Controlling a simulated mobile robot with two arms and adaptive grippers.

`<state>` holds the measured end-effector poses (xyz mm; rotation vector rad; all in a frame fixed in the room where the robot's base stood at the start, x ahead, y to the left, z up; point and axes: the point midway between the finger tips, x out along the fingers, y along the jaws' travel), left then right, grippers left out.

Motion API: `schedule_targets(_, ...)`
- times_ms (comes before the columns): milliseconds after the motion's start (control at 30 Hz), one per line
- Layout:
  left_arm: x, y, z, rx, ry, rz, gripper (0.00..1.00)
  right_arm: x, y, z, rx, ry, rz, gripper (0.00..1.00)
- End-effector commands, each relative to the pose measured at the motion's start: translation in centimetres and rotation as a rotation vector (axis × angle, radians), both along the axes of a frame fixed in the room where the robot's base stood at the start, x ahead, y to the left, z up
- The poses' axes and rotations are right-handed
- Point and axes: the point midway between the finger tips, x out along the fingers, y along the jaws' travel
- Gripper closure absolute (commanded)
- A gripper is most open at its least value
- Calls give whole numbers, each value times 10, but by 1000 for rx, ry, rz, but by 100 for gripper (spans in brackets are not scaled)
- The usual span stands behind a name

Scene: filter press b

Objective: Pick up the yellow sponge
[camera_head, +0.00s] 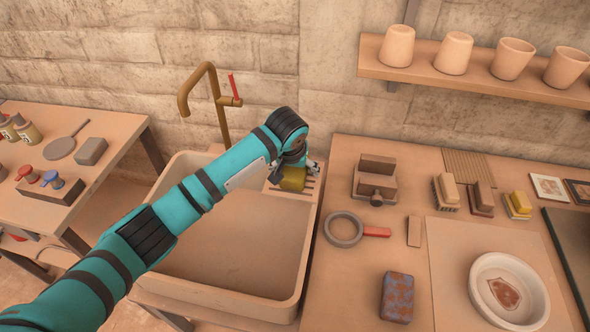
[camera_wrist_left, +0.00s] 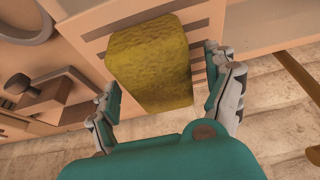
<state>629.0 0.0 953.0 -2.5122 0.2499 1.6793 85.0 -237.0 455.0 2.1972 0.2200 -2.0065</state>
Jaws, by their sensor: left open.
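The yellow sponge (camera_head: 292,180) sits on a slotted ledge at the back right corner of the sink, partly hidden by my left arm in the head view. In the left wrist view the sponge (camera_wrist_left: 150,60) is a blocky, rough yellow-green piece, lying over the dark slots. My left gripper (camera_head: 299,171) is at the sponge, reached over the sink. In the wrist view its open fingers (camera_wrist_left: 162,72) stand on either side of the sponge, with visible gaps between them and its sides. My right gripper is not in view.
The sink basin (camera_head: 225,265) is empty below my arm. A brass tap (camera_head: 218,100) stands behind it. A shelf (camera_head: 420,72) with cups is above.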

Motion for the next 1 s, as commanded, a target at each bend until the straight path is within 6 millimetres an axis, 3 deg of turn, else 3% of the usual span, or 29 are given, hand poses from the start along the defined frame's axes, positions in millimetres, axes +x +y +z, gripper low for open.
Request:
schedule_targets(367, 0, 0, -1, 1, 0, -1, 13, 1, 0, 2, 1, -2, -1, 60)
schedule_targets(767, 0, 0, -1, 1, 0, -1, 64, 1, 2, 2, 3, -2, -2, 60)
schedule_targets(1000, 0, 0, -1, 1, -1, -1, 70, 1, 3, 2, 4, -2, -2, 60)
